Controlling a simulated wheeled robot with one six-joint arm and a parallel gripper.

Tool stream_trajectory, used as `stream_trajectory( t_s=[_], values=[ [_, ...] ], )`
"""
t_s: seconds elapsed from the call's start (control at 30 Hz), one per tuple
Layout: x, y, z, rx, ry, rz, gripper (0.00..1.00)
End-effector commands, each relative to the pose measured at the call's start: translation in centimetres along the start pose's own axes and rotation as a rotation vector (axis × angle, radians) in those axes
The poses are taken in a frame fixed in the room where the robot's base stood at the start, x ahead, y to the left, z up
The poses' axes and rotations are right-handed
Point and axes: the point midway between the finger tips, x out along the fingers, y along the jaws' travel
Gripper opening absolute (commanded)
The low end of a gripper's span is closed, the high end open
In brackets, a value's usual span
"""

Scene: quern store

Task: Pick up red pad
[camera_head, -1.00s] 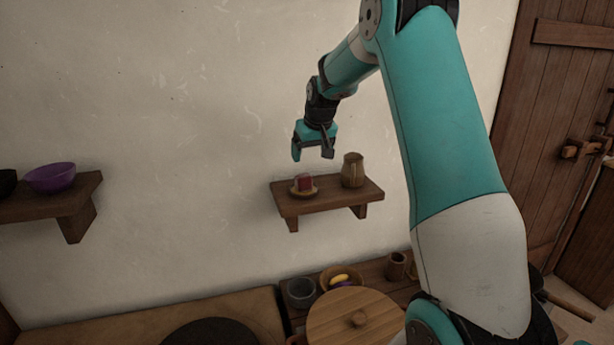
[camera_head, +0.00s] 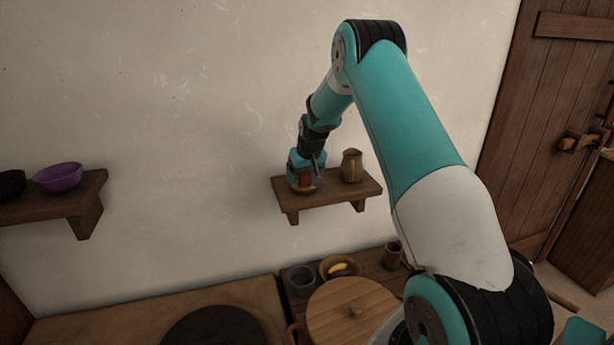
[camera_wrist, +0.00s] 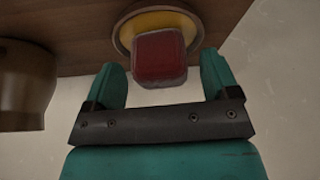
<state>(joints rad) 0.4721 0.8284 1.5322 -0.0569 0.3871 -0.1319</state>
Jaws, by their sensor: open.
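The red pad (camera_wrist: 160,57) is a small dark-red block with rounded edges. It rests on a yellow dish (camera_wrist: 124,35) on the wooden wall shelf (camera_head: 330,196). In the head view the red pad (camera_head: 305,177) is partly hidden by my gripper. My gripper (camera_wrist: 163,75) is open, with one teal finger on each side of the pad's near part in the wrist view. A gap shows between the pad and each finger. In the head view my gripper (camera_head: 306,172) is down at the dish.
A brown jug (camera_head: 352,166) stands to the right on the same shelf; it also shows at the left of the wrist view (camera_wrist: 22,85). The wall is close behind. Below are a round wooden lid (camera_head: 352,312) and bowls. A purple bowl (camera_head: 58,178) sits on another shelf.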

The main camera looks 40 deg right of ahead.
Motion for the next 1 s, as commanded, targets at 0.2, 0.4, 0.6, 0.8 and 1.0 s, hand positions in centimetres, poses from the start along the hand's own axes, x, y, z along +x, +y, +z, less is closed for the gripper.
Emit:
stream_trajectory(
  t_s=[0.2,0.4,0.6,0.8,1.0],
  values=[
    [0.0,0.0,0.0,0.000,0.000,0.000,0.44],
    [0.0,0.0,0.0,0.000,0.000,0.000,0.28],
    [-0.2,0.0,-0.1,0.000,0.001,0.000,0.28],
    [-1.6,0.0,-0.8,0.000,0.005,0.000,0.28],
    [-5.6,0.0,-2.4,0.000,0.009,0.001,0.28]
  ],
)
